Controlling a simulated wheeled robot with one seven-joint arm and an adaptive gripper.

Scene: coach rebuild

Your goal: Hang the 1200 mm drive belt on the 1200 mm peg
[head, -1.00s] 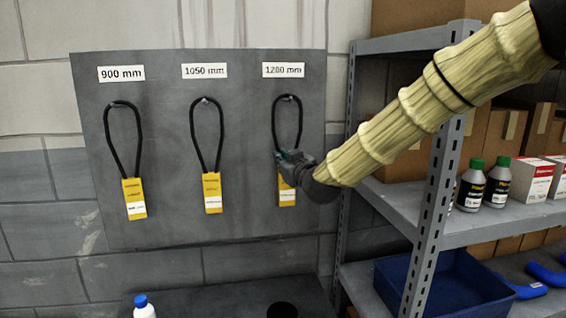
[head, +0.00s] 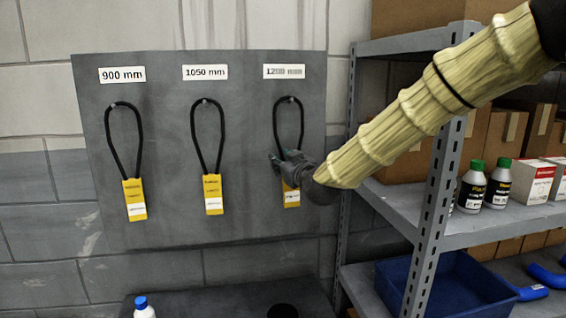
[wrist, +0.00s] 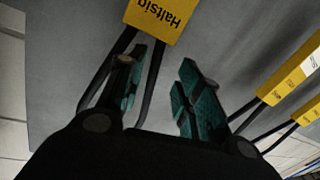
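The 1200 mm drive belt (head: 276,125) is a black loop with a yellow tag (head: 291,197). Its top passes over the peg (head: 291,98) below the 1200 mm label (head: 284,72), and it hangs against the grey board. My gripper (head: 279,165) is at the lower end of this loop, just above the tag, and hides part of it. In the wrist view my gripper (wrist: 160,88) has its two green-padded fingers apart. One belt strand (wrist: 152,85) shows between them and the other runs beside the left finger. The tag also shows there (wrist: 160,15). Nothing looks clamped.
Two similar belts hang left on the 900 mm (head: 109,140) and 1050 mm (head: 193,140) pegs of the board (head: 165,100). A metal shelf (head: 435,190) with bottles, boxes and a blue bin (head: 450,290) stands close on the right, behind my arm.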

